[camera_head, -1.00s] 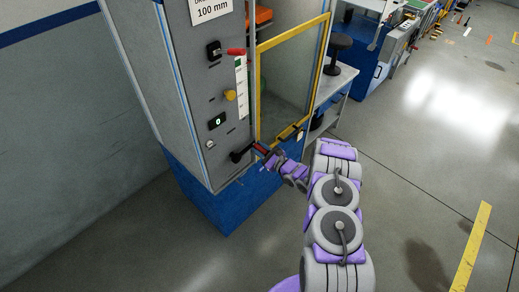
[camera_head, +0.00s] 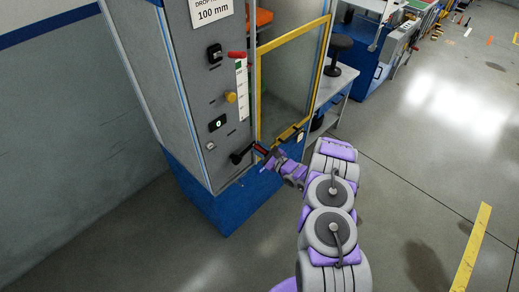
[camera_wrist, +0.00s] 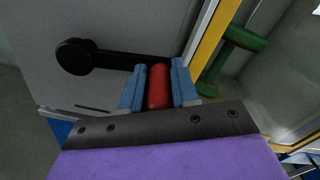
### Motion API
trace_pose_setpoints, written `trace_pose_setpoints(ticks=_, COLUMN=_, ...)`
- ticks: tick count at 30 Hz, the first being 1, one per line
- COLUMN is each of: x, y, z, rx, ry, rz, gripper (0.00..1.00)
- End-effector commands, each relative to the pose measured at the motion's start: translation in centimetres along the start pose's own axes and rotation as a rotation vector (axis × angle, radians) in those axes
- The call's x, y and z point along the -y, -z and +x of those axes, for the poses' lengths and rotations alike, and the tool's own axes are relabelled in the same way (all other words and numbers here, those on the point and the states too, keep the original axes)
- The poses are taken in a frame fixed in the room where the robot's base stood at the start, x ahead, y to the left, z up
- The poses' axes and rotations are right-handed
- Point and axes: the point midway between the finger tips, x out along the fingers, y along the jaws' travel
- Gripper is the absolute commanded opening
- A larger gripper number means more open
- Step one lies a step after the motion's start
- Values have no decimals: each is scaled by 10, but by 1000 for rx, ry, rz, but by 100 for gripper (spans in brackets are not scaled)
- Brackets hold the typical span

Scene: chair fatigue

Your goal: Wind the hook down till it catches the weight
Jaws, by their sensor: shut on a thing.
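A crank with a black hub and arm (camera_wrist: 95,57) is mounted low on the grey front of the machine cabinet. Its red handle (camera_wrist: 158,86) sits between the two blue fingers of my gripper (camera_wrist: 158,88), which is shut on it. In the head view my gripper (camera_head: 268,157) is at the crank (camera_head: 240,155), near the cabinet's lower right corner. The crank arm points to the right. Neither the hook nor the weight can be made out in either view.
A green part (camera_wrist: 243,38) shows behind the door.

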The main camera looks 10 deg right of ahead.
Motion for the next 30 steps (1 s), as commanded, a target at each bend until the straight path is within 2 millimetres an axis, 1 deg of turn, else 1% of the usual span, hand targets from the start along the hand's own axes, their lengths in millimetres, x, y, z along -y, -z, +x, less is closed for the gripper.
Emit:
trace_pose_setpoints(ticks=1, x=8, y=-8, z=3, rx=18, ry=9, rz=-12, gripper=0)
trace_pose_setpoints(ticks=16, x=9, y=-9, z=4, rx=20, ry=12, rz=-13, gripper=0)
trace_pose_setpoints(ticks=17, x=10, y=-9, z=4, rx=20, ry=12, rz=-13, gripper=30)
trace_pose_setpoints(ticks=24, x=7, y=-4, z=3, rx=11, ry=8, rz=-7, gripper=53)
trace_pose_setpoints(ticks=25, x=6, y=-3, z=3, rx=10, ry=7, rz=-6, gripper=54)
trace_pose_setpoints(ticks=30, x=4, y=0, z=3, rx=5, ry=4, rz=-3, gripper=54)
